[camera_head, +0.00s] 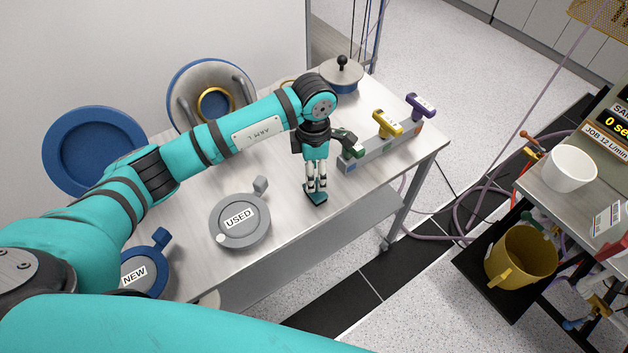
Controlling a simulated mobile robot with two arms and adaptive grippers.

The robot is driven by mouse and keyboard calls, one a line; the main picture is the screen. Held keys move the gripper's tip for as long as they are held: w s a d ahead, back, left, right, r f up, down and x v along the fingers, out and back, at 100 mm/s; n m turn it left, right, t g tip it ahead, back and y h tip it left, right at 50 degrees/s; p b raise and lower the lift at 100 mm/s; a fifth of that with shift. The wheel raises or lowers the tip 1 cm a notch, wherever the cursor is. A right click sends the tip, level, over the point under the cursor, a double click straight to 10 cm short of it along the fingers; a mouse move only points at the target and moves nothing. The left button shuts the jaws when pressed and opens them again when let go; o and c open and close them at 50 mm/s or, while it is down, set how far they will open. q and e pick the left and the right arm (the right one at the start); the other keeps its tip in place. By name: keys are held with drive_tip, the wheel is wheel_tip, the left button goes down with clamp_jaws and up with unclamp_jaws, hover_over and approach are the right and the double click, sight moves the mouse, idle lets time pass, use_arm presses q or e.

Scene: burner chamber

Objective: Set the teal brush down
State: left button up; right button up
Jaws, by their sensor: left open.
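My left gripper (317,186) points down over the table, in front of the left end of the grey rack, with its jaws open. A dark teal piece (316,198), which looks like the teal brush, is at the fingertips near the table's front edge. The fingers hide part of it, and I cannot tell whether they touch it. My right gripper is not in view.
The grey rack (393,148) has a yellow brush (386,124), a purple brush (421,106) and a dark green item (346,144). A grey USED lid (232,236) and a blue NEW lid (148,283) lie left. A pot (342,78) stands behind.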

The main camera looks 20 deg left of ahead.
use_arm(q)
wheel_tip(320, 180, up, 8)
drive_tip(key=b, duration=0.1)
drive_tip(key=shift+r+b, duration=0.2)
drive_tip(key=shift+b, duration=0.1)
